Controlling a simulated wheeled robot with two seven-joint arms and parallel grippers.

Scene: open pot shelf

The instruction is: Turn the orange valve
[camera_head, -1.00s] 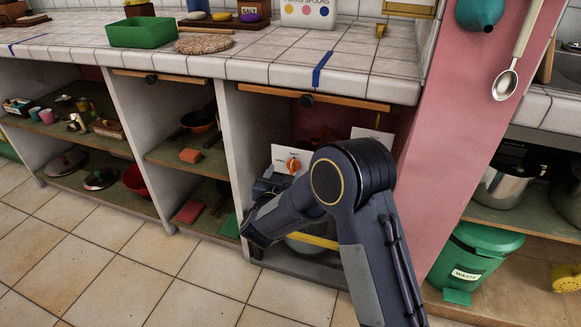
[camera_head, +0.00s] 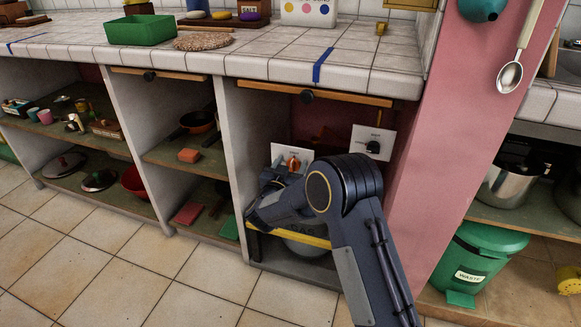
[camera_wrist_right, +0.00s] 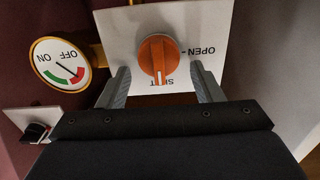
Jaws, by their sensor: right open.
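The orange valve (camera_head: 293,163) is a round knob on a white plate (camera_head: 279,152) inside the open cabinet bay under the counter. In the right wrist view the orange valve (camera_wrist_right: 158,58) carries a pale line pointing down toward the lettering "SHUT", partly hidden; "OPEN" is printed to its right. My right gripper (camera_wrist_right: 160,82) is open, its two grey fingers on either side of the knob's lower part with gaps showing. I cannot tell whether the tips reach past its face. In the head view my right arm reaches into the bay, and its forearm hides part of it. My left gripper is out of view.
A gauge (camera_wrist_right: 61,67) marked ON and OFF sits left of the plate in the wrist view. A second white plate with a black knob (camera_head: 373,147) is on the right in the bay. A yellow bar (camera_head: 312,241) crosses low down. The counter edge (camera_head: 300,72) overhangs the bay.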

